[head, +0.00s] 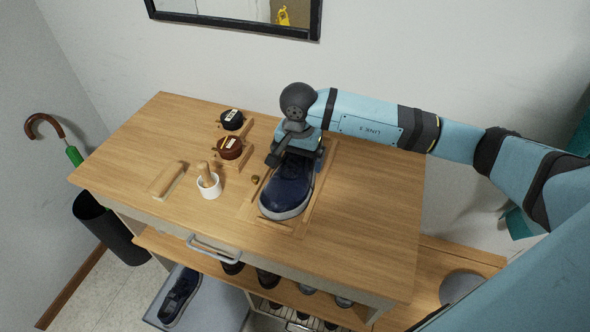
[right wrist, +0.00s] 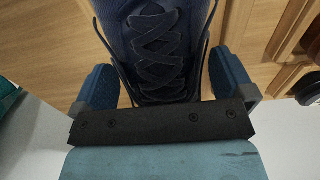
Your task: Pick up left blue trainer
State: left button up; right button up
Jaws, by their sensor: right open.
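A dark blue trainer (head: 285,189) with a pale sole rests on a wooden frame (head: 301,226) on top of the cabinet, toe towards the front. My right gripper (head: 297,152) is at its heel end, reaching in from behind. In the right wrist view the laced upper (right wrist: 158,50) lies between the two open fingers of the gripper (right wrist: 163,84); I cannot tell whether they touch it. The heel is hidden by the gripper. A second dark blue trainer (head: 180,297) sits on a grey mat on the floor at lower left. My left gripper is not in view.
Left of the frame on the cabinet top (head: 365,240) are a black tin (head: 231,119), a brown tin (head: 229,148), a white cup (head: 209,187) and a wooden block (head: 167,180). A mirror (head: 240,18) hangs behind. An umbrella (head: 73,154) and black bin (head: 108,230) stand left.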

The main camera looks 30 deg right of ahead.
jog(key=shift+f, duration=0.15)
jog(key=c, duration=0.9)
